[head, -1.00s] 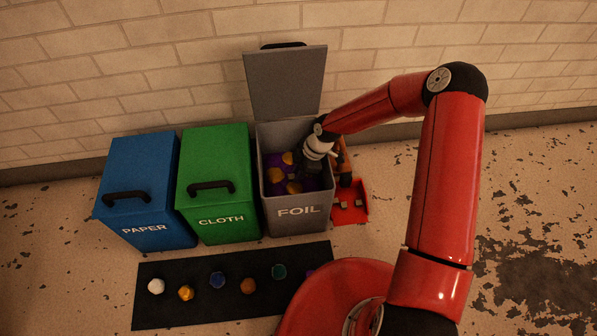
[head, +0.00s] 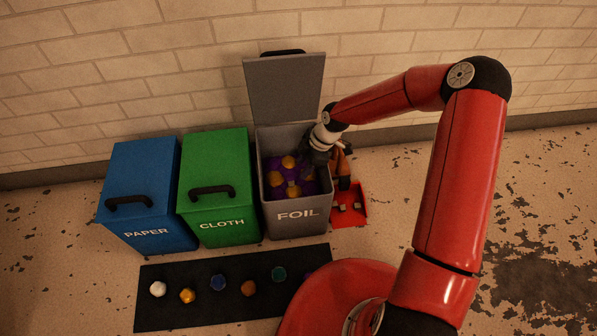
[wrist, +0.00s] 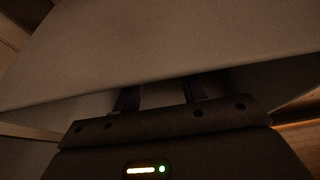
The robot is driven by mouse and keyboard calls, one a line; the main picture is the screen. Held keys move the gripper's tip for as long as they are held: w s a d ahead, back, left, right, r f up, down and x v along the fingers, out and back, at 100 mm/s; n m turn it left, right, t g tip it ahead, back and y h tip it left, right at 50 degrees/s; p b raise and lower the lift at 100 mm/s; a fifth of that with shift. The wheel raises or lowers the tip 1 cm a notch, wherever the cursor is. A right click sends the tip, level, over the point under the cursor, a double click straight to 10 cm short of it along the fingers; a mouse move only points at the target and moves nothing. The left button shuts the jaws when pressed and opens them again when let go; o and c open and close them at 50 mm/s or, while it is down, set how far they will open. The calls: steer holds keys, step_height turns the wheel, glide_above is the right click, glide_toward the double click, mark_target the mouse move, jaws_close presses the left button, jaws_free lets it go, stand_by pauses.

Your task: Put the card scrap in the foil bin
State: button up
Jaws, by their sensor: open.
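The grey foil bin (head: 297,217) stands open with its lid raised against the wall. Purple and gold pieces (head: 289,162) lie inside it. My gripper (head: 318,164) is over the right side of the bin mouth, pointing down; it looks open, with nothing visible in it. In the wrist view the fingers of my gripper (wrist: 160,95) are partly hidden by a broad grey surface just in front of them. Small tan pieces (head: 357,206), perhaps card, lie on a red dustpan to the right of the bin. I cannot tell which piece is the card scrap.
The closed green cloth bin (head: 214,160) and blue paper bin (head: 141,175) stand left of the foil bin. A black mat (head: 170,313) in front bears several small coloured lumps. The red dustpan (head: 361,191) lies right of the bin, beside something orange. A brick wall is behind.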

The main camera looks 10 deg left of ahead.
steer(key=s+d+r+m+t+h, duration=0.1)
steer(key=s+d+r+m+h, duration=0.25)
steer(key=r, duration=0.55)
steer(key=s+d+r+m+t, duration=0.1)
steer(key=s+d+r+m, duration=0.25)
steer(key=d+r, duration=0.45)
steer(key=s+d+r+m+t+h, duration=0.1)
steer(key=s+d+r+m+h, duration=0.2)
steer(key=r, duration=0.8)
steer(key=s+d+r+m+t+y, duration=0.1)
steer(key=s+d+r+m, duration=0.1)
steer(key=s+r+m, duration=0.2)
steer(key=s+d+r+m+t+y, duration=0.1)
steer(key=s+d+r+m+t, duration=0.1)
steer(key=s+m, duration=0.5)
steer(key=s+d+r+p, duration=0.1)
steer(key=s+r, duration=0.1)
steer(key=s, duration=0.1)
steer(key=shift+s+d+t, duration=0.15)
steer(key=shift+d+t, duration=0.05)
steer(key=shift+t, duration=0.1)
steer(key=shift+r, duration=0.1)
step_height(320, 180, up, 7)
steer(key=p, duration=0.6)
steer(key=shift+p, duration=0.35)
